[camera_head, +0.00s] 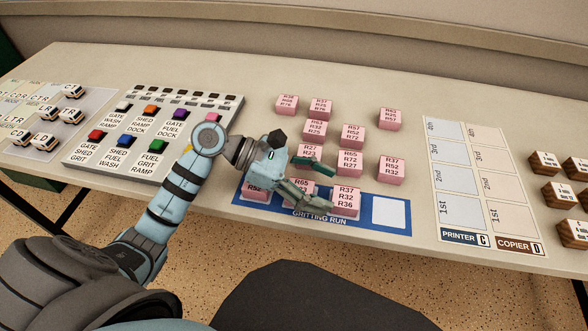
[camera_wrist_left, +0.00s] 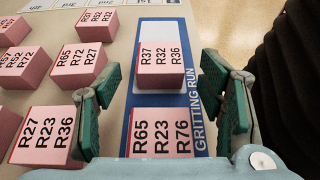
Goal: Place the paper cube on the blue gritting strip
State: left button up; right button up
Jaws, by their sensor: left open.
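The blue gritting strip (camera_head: 312,222), marked "GRITTING RUN", lies along the table's front edge. It holds several pink paper cubes: one marked R37 R32 R36 (camera_head: 346,201), one starting R65 (camera_head: 296,186) and one ending R52 (camera_head: 255,189) at the left. The strip's rightmost white square (camera_head: 389,212) is empty. My left gripper (camera_head: 331,186) is open over the strip, fingers pointing right. In the left wrist view the R37 cube (camera_wrist_left: 160,62) stands ahead between the spread fingers, with gaps on both sides. The R65 R23 R76 cube (camera_wrist_left: 166,135) is nearer the palm. My right gripper is out of view.
Several more pink cubes (camera_head: 352,136) stand loose behind the strip; one marked R27 R23 R36 (camera_wrist_left: 48,134) is close beside a finger. A button panel (camera_head: 98,150) is at the left, a printer and copier chart (camera_head: 464,238) and wooden blocks (camera_head: 559,195) at the right.

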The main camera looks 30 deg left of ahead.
pick_arm(q)
jog(key=v, duration=0.8)
jog(key=shift+a+f, duration=0.1)
jog(key=shift+s+a+r, duration=0.15)
jog(key=shift+a+r, duration=0.1)
jog(key=shift+a, duration=0.15)
